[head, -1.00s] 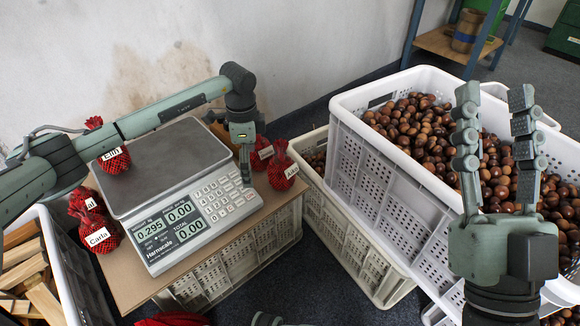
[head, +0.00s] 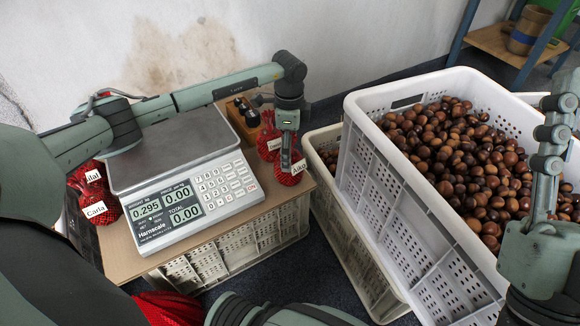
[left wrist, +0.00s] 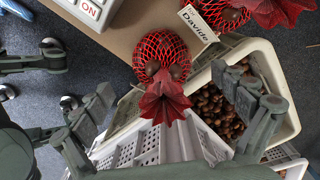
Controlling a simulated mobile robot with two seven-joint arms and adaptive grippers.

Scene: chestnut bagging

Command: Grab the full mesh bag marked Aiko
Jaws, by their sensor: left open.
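The red mesh bag marked Aiko (head: 291,177) stands at the right edge of the brown board, its top hidden behind my left gripper. My left gripper (head: 287,155) points down over it, open. In the left wrist view a full red mesh bag (left wrist: 160,55) with a gathered top lies between the spread fingers of my left gripper (left wrist: 160,100); its label does not show there. The bag marked Davide (head: 267,143) stands just behind it, and its label also shows in the left wrist view (left wrist: 198,24). My right gripper (head: 555,150) is partly cut off at the right edge.
The scale (head: 178,205) fills most of the board (head: 120,255). Bags marked Carla (head: 97,211) and one behind it stand left of the scale. A large white crate of chestnuts (head: 395,185) stands to the right, with a cream crate (head: 335,215) beside the board.

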